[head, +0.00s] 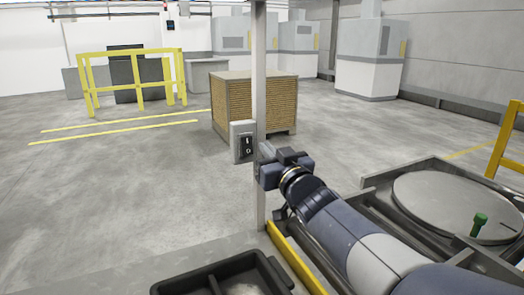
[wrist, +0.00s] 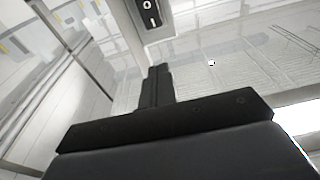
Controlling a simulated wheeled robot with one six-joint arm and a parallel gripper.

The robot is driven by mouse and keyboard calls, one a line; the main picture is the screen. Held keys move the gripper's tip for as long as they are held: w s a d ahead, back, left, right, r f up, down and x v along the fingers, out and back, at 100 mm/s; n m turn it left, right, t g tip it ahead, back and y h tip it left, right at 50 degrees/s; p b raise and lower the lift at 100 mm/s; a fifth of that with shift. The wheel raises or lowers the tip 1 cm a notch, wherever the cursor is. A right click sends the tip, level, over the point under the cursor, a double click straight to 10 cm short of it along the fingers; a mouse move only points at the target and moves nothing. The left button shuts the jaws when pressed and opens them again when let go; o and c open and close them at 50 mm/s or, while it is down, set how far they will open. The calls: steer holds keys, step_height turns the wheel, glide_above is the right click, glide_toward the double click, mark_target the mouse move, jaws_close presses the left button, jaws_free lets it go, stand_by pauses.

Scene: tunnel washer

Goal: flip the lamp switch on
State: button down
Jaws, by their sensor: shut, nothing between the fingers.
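The lamp switch (head: 246,148) is a black rocker with white I and O marks on a grey box (head: 236,129), fixed to a thin upright post (head: 258,60). In the head view the I is above the O. The rocker also shows at the top of the wrist view (wrist: 149,12), with the O above the I. My gripper (head: 264,150) is shut and empty, just right of the box by the post. In the wrist view its closed fingers (wrist: 158,70) point towards the switch, with a gap between. Which side of the rocker is pressed in is too small to tell.
A large crate-like block with slatted sides (head: 250,103) stands behind the post. A black tray (head: 200,286) lies at the front. A round lid (head: 445,205) and a green knob (head: 479,222) are at right. Yellow railings (head: 138,88) stand far left. Open floor lies left of the post.

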steer(key=shift+s+d+r, duration=0.15)
steer(key=shift+s+d, duration=0.1)
steer(key=shift+s, duration=0.4)
steer(key=shift+s+d+r, duration=0.1)
steer(key=shift+s+d, duration=0.2)
steer(key=shift+s, duration=0.35)
steer(key=shift+s+d+r, duration=0.15)
steer(key=shift+s+d, duration=0.1)
steer(key=shift+s, duration=0.4)
